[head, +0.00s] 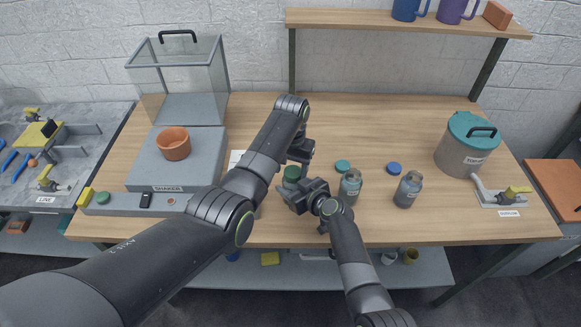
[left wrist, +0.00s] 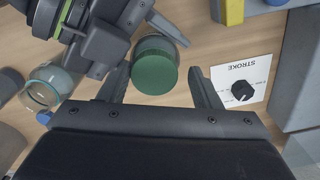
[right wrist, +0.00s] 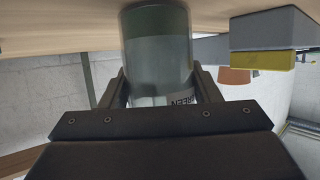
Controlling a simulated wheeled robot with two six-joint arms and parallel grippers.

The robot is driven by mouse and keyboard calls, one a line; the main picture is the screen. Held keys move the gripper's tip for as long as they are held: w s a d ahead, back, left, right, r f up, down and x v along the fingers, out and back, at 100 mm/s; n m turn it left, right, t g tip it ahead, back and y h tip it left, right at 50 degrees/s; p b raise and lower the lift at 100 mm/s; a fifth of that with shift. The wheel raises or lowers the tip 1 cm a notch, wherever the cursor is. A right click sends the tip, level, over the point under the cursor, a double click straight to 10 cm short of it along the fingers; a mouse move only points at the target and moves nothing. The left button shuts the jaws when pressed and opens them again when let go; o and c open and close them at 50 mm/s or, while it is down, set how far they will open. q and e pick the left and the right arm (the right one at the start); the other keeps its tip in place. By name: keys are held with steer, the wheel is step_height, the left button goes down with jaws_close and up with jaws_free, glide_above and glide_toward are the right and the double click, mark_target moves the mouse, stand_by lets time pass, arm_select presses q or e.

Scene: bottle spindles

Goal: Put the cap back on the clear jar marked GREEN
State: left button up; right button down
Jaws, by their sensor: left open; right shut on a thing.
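The clear jar marked GREEN (right wrist: 158,45) is between the fingers of my right gripper (right wrist: 160,88), which is shut on it; part of its label shows in the right wrist view. The green cap (left wrist: 155,73) is at the top of this jar in the left wrist view, and also shows in the head view (head: 292,172). Whether it is fully seated or turned tight I cannot tell. My left gripper (left wrist: 162,88) is open, its fingers on either side of the cap with a gap to each.
A jar (head: 350,187) and another jar (head: 408,190) stand uncapped to the right. A teal cap (head: 342,166) and a blue cap (head: 394,168) lie behind them. A STROKE card with a black knob (left wrist: 241,90) lies near my left gripper. The shaker (head: 160,165) is at left.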

arm_select(q)
steer(key=shift+s+d, duration=0.1)
steer(key=shift+d, duration=0.3)
step_height(320, 180, up, 4)
steer(key=shift+r, duration=0.15)
steer(key=shift+a+r, duration=0.1)
steer(key=shift+r, duration=0.25)
steer(key=shift+f, duration=0.1)
steer(key=shift+c, duration=0.3)
steer(key=shift+a, duration=0.1)
steer(key=shift+n, duration=0.5)
steer(key=n, duration=0.2)
steer(key=r+n, duration=0.1)
steer(key=n, duration=0.2)
steer(key=shift+r+n, duration=0.35)
steer(key=shift+n, duration=0.05)
steer(key=n, duration=0.2)
steer(key=r+n, duration=0.1)
steer(key=n, duration=0.3)
steer(key=shift+r, duration=0.25)
